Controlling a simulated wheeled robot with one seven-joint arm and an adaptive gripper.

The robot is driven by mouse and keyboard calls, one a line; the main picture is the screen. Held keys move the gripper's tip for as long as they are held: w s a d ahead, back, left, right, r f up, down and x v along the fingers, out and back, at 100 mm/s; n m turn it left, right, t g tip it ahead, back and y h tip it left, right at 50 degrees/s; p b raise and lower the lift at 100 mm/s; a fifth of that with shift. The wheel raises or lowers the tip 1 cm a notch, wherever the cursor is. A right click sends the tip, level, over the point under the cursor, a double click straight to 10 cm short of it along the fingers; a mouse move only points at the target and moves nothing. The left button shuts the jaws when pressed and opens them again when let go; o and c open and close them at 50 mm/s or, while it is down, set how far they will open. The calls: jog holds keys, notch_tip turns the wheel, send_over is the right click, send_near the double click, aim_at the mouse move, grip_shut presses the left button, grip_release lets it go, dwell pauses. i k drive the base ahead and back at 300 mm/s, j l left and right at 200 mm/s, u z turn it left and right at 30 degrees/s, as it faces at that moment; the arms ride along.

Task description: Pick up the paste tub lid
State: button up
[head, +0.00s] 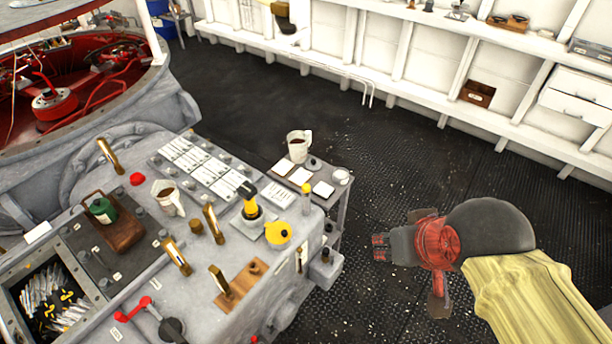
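My gripper (380,247) is at the right of the head view, pointing left above the dark floor. No object shows between its fingers, and the view is too coarse to tell how far apart they are. A small white round tub or lid (341,176) sits at the right edge of a small side table (335,199). A small dark disc (314,163) lies near it, beside a white mug (299,146). I cannot tell for sure which of the two is the paste tub lid. My gripper is apart from both, to their right and nearer the camera.
A grey console (140,250) with brass levers, a cup (168,197) and a yellow round item (278,233) fills the left. White shelving (420,60) runs along the back. The floor between is clear.

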aim_at(312, 166)
jog(key=i+l+u, duration=0.15)
jog(key=u, duration=1.35)
jog(key=i+l, duration=0.15)
jog(key=l, duration=0.35)
jog(key=i+l, duration=0.1)
jog(key=l, duration=0.4)
jog(key=i+l, duration=0.15)
jog(key=l, duration=0.35)
jog(key=i+l, duration=0.1)
jog(key=l, duration=0.4)
jog(key=i+l, duration=0.15)
jog(key=l, duration=0.35)
jog(key=i+l, duration=0.15)
jog(key=l, duration=0.35)
jog(key=i+l, duration=0.1)
jog(key=l, duration=0.45)
jog(key=i+l, duration=0.15)
jog(key=l, duration=0.35)
